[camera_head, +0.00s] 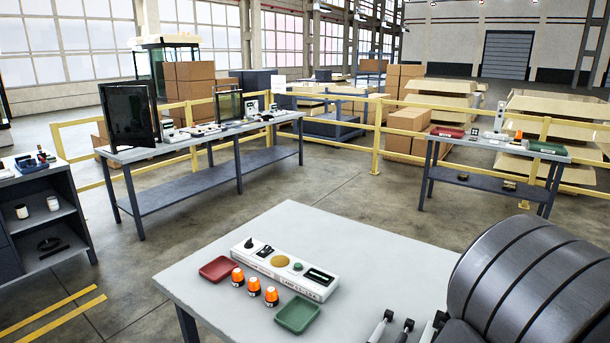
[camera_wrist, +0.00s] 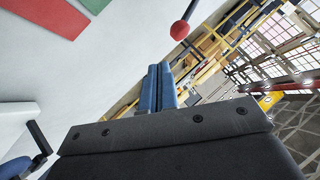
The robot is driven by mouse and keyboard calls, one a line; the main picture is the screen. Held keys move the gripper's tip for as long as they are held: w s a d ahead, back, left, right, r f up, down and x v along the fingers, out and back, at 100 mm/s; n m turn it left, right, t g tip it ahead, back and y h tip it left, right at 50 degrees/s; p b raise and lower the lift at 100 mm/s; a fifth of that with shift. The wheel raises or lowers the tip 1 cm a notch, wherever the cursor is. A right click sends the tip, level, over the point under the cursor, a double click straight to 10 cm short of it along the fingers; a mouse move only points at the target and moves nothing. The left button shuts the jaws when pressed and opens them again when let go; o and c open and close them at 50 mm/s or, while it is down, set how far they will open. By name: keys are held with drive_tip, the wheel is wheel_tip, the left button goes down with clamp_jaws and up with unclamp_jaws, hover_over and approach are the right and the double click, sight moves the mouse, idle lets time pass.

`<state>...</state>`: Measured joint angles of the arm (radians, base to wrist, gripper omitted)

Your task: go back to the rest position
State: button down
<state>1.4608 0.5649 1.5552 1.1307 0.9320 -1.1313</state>
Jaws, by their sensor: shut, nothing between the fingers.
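My gripper (camera_wrist: 160,72) shows in the wrist view as two blue fingers side by side, shut with nothing between them. The dark wrist body fills the bottom of that view. A lever with a red ball knob (camera_wrist: 180,31) is above and to the right of the fingertips, apart from them. In the head view my large dark arm fills the lower right corner, and the gripper cannot be made out there.
The grey table (camera_head: 330,235) holds a white control panel (camera_head: 286,268), a red tray (camera_head: 217,269), a green tray (camera_head: 297,315) and several orange-topped pieces (camera_head: 253,287). Dark-tipped levers (camera_head: 380,326) stand near my arm. The table's far right part is bare.

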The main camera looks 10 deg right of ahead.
drive_tip(key=x, duration=0.6)
drive_tip(key=w+a+r+n+g+h, duration=0.3)
drive_tip(key=w+r+g, duration=0.1)
drive_tip(key=w+r, duration=0.1)
drive_tip(key=v, duration=0.6)
drive_tip(key=shift+d+r, duration=0.3)
drive_tip(key=shift+d, duration=0.05)
